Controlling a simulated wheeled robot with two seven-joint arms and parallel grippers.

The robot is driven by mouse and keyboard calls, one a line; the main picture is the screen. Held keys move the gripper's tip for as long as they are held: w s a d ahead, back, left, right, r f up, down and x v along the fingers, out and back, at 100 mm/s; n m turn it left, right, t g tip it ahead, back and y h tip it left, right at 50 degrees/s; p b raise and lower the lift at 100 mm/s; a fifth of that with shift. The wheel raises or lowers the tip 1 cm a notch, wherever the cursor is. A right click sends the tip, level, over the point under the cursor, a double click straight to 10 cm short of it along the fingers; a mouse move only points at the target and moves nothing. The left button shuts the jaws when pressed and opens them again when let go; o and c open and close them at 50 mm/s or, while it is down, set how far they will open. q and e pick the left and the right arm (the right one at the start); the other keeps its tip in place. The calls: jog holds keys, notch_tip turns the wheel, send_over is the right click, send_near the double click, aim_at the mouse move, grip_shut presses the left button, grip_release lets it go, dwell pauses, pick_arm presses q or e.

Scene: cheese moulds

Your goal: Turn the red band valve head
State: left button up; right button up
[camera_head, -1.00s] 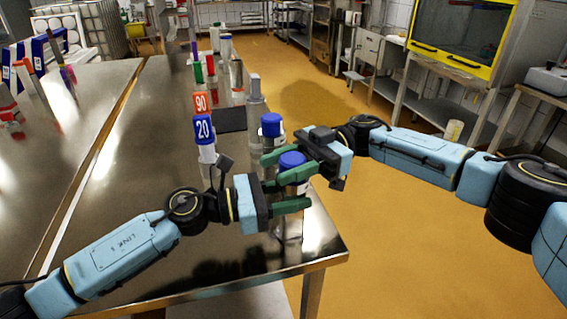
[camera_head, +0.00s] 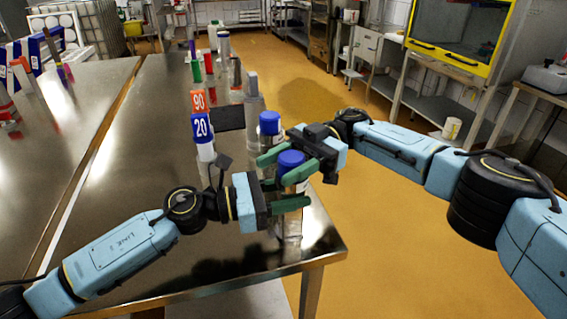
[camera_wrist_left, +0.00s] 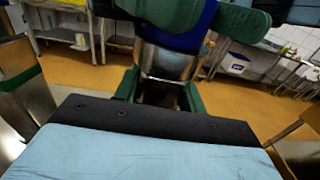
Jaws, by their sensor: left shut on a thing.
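A steel cylinder with a blue cap (camera_head: 291,158) stands at the table's near right corner. My left gripper (camera_head: 290,193) is shut on its body, below the cap. The left wrist view shows the steel body (camera_wrist_left: 166,62) between my left gripper's green fingers (camera_wrist_left: 160,90). My right gripper (camera_head: 294,153) has its green fingers around the blue cap; I cannot tell whether they press on it. The right fingers also cross the top of the left wrist view (camera_wrist_left: 207,14). No red band is distinguishable on this held piece; the fingers hide part of it.
A second blue-capped piece (camera_head: 270,123) stands just behind. Blocks marked 90 (camera_head: 198,101) and 20 (camera_head: 202,128) sit to the left, with several coloured tubes farther back.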

aim_at(283, 160)
jog(key=shift+o, duration=1.4)
jog(key=shift+r, duration=0.15)
notch_tip(283, 160, up, 10)
jog(key=shift+f, duration=0.1)
pick_arm(q)
jog(key=o, duration=1.4)
jog(key=shift+c, duration=0.2)
